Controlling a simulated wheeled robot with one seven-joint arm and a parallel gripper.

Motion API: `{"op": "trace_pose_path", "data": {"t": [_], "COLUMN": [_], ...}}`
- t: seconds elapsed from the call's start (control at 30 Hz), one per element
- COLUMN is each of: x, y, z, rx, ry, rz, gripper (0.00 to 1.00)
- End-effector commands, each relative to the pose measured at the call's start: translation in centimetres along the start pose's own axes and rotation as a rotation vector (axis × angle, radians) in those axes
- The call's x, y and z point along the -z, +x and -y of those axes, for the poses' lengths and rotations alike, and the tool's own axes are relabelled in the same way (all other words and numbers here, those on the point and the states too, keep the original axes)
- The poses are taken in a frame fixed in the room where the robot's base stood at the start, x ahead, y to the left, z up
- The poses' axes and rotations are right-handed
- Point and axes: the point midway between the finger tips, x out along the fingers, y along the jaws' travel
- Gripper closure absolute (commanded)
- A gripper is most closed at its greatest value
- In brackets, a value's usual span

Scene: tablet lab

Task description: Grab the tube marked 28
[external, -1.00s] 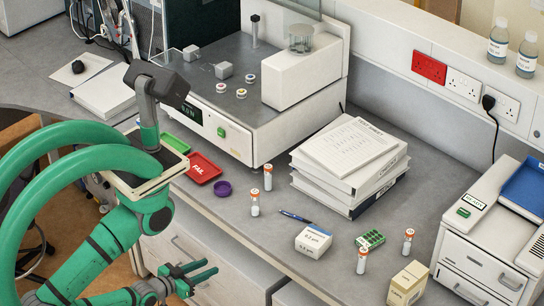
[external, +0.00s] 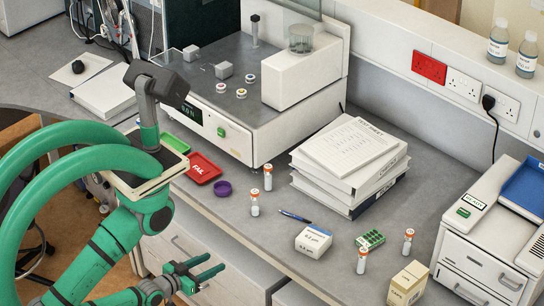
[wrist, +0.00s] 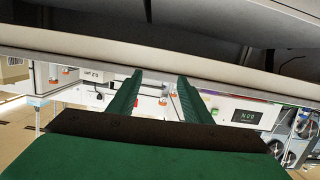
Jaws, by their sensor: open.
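Several small white tubes with orange caps stand upright on the grey bench. One tube (external: 255,204) and another tube (external: 268,177) are near the purple ring; a third tube (external: 362,261) and a fourth tube (external: 408,241) are at the right. Their markings are too small to read, so I cannot tell which is 28. My gripper (external: 208,271) is open and empty, in front of the bench's front edge and lower than its top, left of and apart from the tubes. In the wrist view my two green fingers (wrist: 156,95) are spread with nothing between them.
A green tray (external: 179,145), a red FAIL tray (external: 203,168) and a purple ring (external: 222,188) lie near the front edge. A pen (external: 295,216), a white box (external: 313,242), a green rack (external: 370,240) and a beige box (external: 408,284) surround the tubes. Stacked binders (external: 350,166) stand behind.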

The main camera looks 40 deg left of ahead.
Motion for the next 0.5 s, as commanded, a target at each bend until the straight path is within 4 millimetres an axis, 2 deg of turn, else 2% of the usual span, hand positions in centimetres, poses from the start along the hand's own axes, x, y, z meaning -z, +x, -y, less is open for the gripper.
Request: {"op": "trace_pose_path", "data": {"t": [0.2,0.5], "x": [4.1,11.5], "y": [6.2,13.4], "z": [0.2,1.7], "rx": [0.041,0.065], "ry": [-0.117,-0.261], "rz": [-0.139,-0.326], "gripper": [0.55,0.55]}}
